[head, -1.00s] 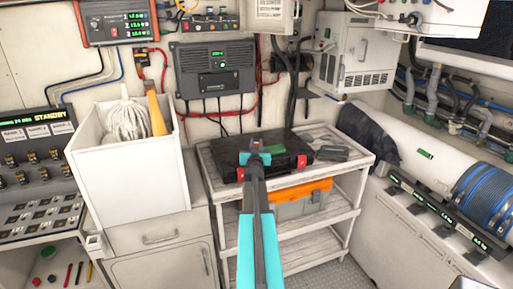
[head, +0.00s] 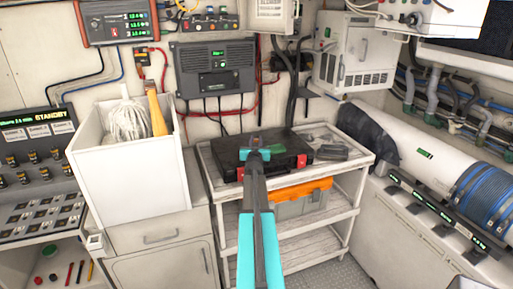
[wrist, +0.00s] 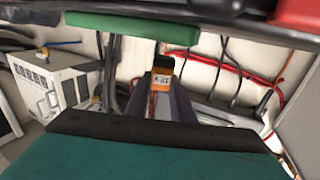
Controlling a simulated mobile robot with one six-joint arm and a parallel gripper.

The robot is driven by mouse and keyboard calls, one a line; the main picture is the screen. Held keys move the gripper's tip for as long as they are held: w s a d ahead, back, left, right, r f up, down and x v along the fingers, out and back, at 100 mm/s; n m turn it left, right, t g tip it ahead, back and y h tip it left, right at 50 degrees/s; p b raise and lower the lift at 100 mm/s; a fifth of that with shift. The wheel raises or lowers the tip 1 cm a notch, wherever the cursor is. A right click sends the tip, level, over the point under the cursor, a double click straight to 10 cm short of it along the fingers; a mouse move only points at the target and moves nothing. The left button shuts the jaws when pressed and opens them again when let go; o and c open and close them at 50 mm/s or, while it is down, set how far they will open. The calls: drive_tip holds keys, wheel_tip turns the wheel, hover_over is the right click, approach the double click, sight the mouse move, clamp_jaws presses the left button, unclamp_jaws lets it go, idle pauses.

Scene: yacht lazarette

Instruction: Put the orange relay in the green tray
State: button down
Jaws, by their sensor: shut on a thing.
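In the wrist view the orange relay (wrist: 162,79), with a black end and a pale label, sits between the dark fingers of my gripper (wrist: 166,95). In the head view my gripper (head: 256,152) is over the front of the black case, seen from behind, and the relay is hidden there.
The black case (head: 230,158) stands on the top shelf of a white cart (head: 356,165). A grey device (head: 332,153) lies right of it. An orange-lidded toolbox (head: 300,198) is on the shelf below. A white bin (head: 130,182) with rope stands left.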

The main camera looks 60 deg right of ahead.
drive_tip(key=shift+f, duration=1.7)
drive_tip(key=shift+f, duration=0.2)
drive_tip(key=c, duration=1.5)
unclamp_jaws()
drive_tip(key=shift+c, duration=0.2)
drive_tip(key=shift+r, duration=0.25)
drive_tip(key=b+v, duration=0.2)
drive_tip(key=v, duration=1)
drive_tip(key=shift+b, duration=0.3)
drive_tip(key=shift+f, duration=0.1)
